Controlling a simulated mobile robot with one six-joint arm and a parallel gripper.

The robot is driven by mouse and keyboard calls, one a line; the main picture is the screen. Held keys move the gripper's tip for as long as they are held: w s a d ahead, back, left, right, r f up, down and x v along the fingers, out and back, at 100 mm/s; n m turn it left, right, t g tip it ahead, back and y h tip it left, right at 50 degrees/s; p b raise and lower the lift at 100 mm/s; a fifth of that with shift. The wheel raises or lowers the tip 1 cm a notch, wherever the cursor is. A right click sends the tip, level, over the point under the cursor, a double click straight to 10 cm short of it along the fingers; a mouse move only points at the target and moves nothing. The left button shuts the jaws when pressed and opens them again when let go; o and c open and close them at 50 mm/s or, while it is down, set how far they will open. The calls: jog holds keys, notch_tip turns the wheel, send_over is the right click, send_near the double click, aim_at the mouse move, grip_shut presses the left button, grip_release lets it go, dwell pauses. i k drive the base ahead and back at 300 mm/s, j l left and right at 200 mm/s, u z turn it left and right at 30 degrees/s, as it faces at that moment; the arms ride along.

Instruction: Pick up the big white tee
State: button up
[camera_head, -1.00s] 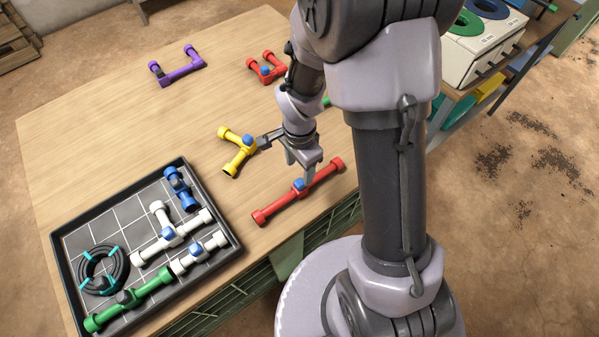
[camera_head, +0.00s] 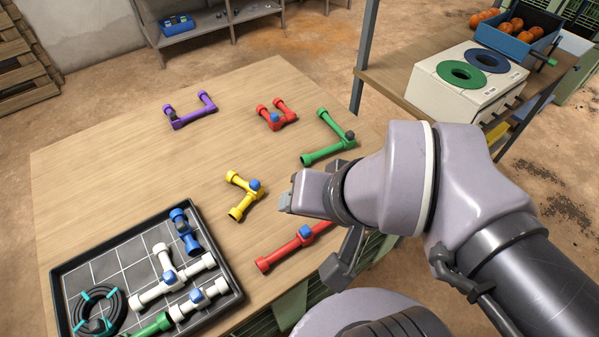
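The big white tee (camera_head: 170,279) lies in the black-rimmed tray (camera_head: 224,251) at the lower left of the table. It has a blue centre, a long run and a side branch pointing up the picture. A shorter white piece with a blue centre (camera_head: 199,299) lies close to its lower right side. My gripper (camera_head: 308,238) is open and empty, with its fingers spread apart. It is over the right part of the table, well to the right of the tray, and hides part of a red straight piece (camera_head: 289,250).
A blue piece (camera_head: 184,230), a green piece (camera_head: 152,325) and a black hose coil (camera_head: 98,308) share the tray. Purple (camera_head: 190,113), red (camera_head: 277,116) and green (camera_head: 330,143) pieces lie farther back. The table's left middle is clear.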

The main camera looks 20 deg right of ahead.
aim_at(173, 280)
jog(key=u, duration=1.55)
jog(key=i+j+z, duration=0.2)
jog(key=j+z, duration=0.15)
jog(key=j, duration=0.2)
jog(key=i+j+z, duration=0.1)
jog(key=j+z, duration=0.25)
jog(key=j, duration=0.25)
jog(key=j+z, duration=0.3)
jog(key=j, duration=0.3)
